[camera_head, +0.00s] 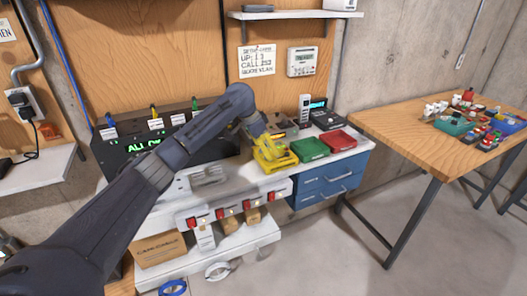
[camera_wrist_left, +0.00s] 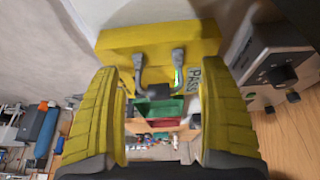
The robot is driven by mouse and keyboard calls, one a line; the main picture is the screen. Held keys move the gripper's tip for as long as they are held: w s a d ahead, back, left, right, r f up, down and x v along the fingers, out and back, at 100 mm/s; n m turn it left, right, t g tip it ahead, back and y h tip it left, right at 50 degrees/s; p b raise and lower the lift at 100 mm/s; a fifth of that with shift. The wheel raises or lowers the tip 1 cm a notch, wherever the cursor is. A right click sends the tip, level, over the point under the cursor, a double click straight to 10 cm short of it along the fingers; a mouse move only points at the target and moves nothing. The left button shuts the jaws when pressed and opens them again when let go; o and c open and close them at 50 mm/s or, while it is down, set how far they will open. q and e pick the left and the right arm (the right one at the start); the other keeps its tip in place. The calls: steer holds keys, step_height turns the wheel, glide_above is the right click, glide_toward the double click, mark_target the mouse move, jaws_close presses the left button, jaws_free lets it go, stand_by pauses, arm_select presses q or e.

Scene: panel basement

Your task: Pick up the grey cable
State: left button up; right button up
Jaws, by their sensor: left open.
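I cannot pick out the grey cable with certainty. My left gripper (camera_head: 268,152) reaches over the bench at the yellow bin (camera_head: 276,163); my arm hides part of the bench and back panel. A yellow surface (camera_wrist_left: 118,42) with two bent grey pieces (camera_wrist_left: 178,70) and a "PASS" label lies beyond the fingers. My right gripper is not in view.
A green bin (camera_head: 309,149) and a red bin (camera_head: 338,140) stand right of the yellow one. A grey tray (camera_head: 208,177) sits on the bench. Blue drawers (camera_head: 332,181) are below. A wooden table (camera_head: 400,128) at right holds small parts. Floor between is clear.

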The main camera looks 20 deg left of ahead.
arm_select(q)
steer(key=shift+w+d+f, duration=0.15)
steer(key=shift+f, duration=0.45)
steer(key=c, duration=1.2)
steer(key=shift+r, duration=0.1)
